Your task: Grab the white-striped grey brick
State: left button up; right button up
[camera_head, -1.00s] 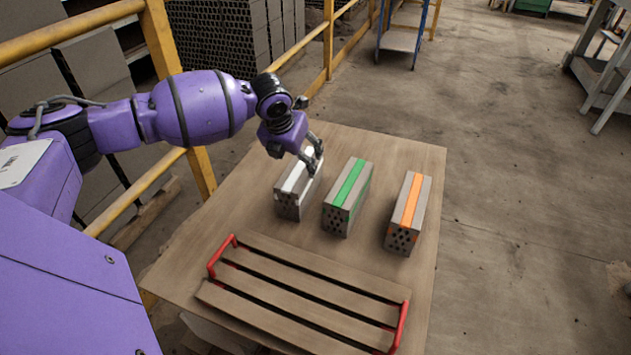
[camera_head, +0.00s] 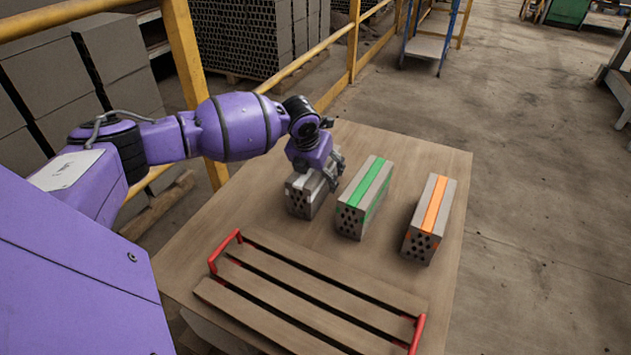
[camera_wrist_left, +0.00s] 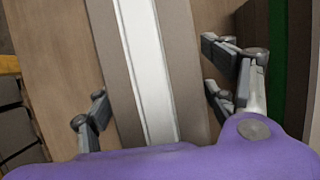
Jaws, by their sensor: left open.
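The white-striped grey brick (camera_head: 303,198) stands at the left of a row of three bricks on the wooden table. Its top is mostly hidden by my left gripper (camera_head: 330,172) in the head view. In the left wrist view the white-striped brick (camera_wrist_left: 150,70) runs between the fingers of my left gripper (camera_wrist_left: 155,115), one finger on the left side and two on the right. The gripper is open, and gaps show between its fingers and the brick's sides. My right gripper is not in view.
A green-striped brick (camera_head: 363,198) stands close to the right, and an orange-striped brick (camera_head: 429,218) farther right. A slatted wooden rack (camera_head: 300,297) with red handles lies at the table's front. A yellow railing (camera_head: 192,85) runs behind the table (camera_head: 205,225).

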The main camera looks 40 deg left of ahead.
pick_arm(q)
jog(key=shift+r, duration=0.1)
grip_shut()
jog(key=shift+r, duration=0.15)
dwell(0.3)
